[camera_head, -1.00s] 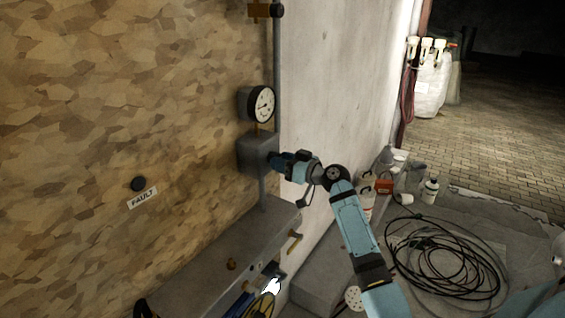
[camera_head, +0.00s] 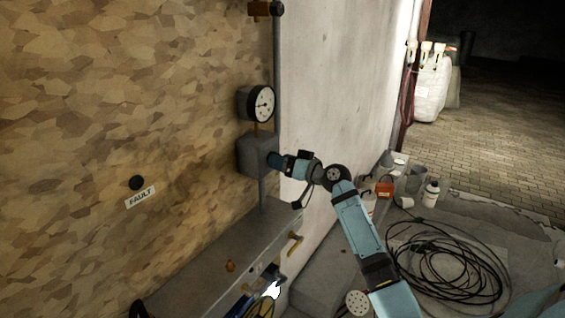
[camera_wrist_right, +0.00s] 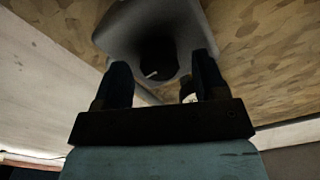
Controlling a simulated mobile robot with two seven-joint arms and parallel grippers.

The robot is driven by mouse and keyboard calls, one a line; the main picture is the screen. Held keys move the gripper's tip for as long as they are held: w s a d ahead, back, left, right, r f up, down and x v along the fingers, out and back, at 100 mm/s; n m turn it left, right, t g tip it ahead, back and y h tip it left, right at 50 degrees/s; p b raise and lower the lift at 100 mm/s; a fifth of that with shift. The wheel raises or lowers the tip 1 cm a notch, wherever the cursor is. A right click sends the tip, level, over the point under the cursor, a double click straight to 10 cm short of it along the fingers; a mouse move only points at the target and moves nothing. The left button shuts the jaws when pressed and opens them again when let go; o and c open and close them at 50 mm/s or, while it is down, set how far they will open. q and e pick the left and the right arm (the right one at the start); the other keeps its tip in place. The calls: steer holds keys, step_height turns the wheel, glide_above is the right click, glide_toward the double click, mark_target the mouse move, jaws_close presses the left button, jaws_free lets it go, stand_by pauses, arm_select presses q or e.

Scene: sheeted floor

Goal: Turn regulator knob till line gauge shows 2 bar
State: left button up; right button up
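The line gauge (camera_head: 263,104) is a round white dial in a black rim on the wall pipe. Its needle seems to point left, but the numbers are too small to read. Below it sits the grey regulator body (camera_head: 254,154). My right gripper (camera_head: 274,160) is at its right face and hides the knob in the head view. In the right wrist view the dark round knob (camera_wrist_right: 158,58), with a short white mark, lies between the two fingers of the right gripper (camera_wrist_right: 162,72). A gap shows on each side, so the fingers look open around it. My left gripper is out of view.
A coiled black cable (camera_head: 445,262) and several bottles and containers lie on the sheeted floor at right.

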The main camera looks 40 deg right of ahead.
arm_select(q)
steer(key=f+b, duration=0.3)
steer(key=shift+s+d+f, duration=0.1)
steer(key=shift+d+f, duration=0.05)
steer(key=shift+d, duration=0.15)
steer(key=shift+b, duration=0.3)
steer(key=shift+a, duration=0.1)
arm_select(e)
steer(key=v, duration=1.4)
steer(key=shift+w, duration=0.1)
